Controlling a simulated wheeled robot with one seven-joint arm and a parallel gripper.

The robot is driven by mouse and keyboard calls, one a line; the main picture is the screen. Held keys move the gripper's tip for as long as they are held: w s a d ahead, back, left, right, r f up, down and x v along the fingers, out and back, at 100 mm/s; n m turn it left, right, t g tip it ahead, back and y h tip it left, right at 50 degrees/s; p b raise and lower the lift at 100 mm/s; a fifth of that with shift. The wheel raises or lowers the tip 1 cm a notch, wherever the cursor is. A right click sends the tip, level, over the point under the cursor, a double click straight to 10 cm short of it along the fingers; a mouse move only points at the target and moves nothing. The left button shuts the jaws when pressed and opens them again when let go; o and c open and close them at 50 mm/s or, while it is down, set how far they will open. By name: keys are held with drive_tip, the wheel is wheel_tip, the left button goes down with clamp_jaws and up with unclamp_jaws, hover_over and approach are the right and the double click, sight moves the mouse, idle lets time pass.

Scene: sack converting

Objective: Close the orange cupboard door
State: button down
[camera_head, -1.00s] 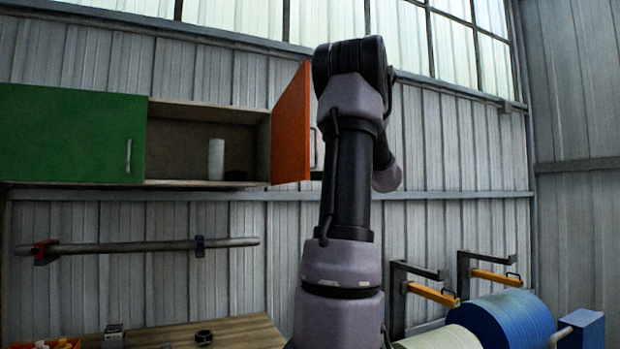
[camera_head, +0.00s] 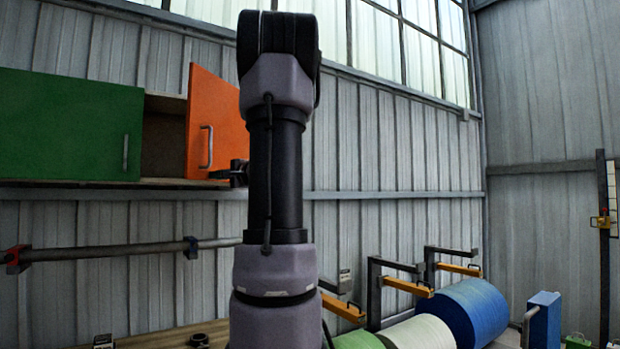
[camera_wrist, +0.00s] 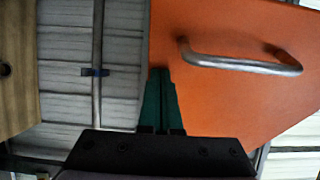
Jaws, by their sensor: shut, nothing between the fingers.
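The orange cupboard door (camera_head: 215,125) stands partly open at the right end of the wall cupboard, its face and metal handle (camera_head: 207,147) turned toward me. A dark strip of the cupboard interior (camera_head: 163,143) shows at its left. My gripper (camera_head: 236,173) is at the door's lower right part, partly hidden by my arm. In the wrist view its green fingers (camera_wrist: 160,100) are shut and empty, at an edge of the orange door (camera_wrist: 235,100), beside the handle (camera_wrist: 240,62) and not on it. I cannot tell whether they touch the door.
The green cupboard door (camera_head: 70,127) is shut on the left. A grey bar (camera_head: 110,250) is fixed to the wall below. A wooden bench (camera_head: 165,340) and several rolls, one blue (camera_head: 472,308), stand lower down. The wall right of the cupboard is clear.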

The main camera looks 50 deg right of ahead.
drive_tip(key=w+a+h, duration=0.1)
drive_tip(key=w+a, duration=0.1)
drive_tip(key=w, duration=1.1)
drive_tip(key=w+a+m+h, duration=0.1)
drive_tip(key=w+a, duration=0.1)
drive_tip(key=w, duration=1.2)
drive_tip(key=shift+a+r+h, duration=0.3)
drive_tip(key=shift+a+r, duration=0.1)
drive_tip(key=shift+r, duration=0.05)
drive_tip(key=shift+m, duration=0.3)
drive_tip(key=shift+d+f, duration=0.1)
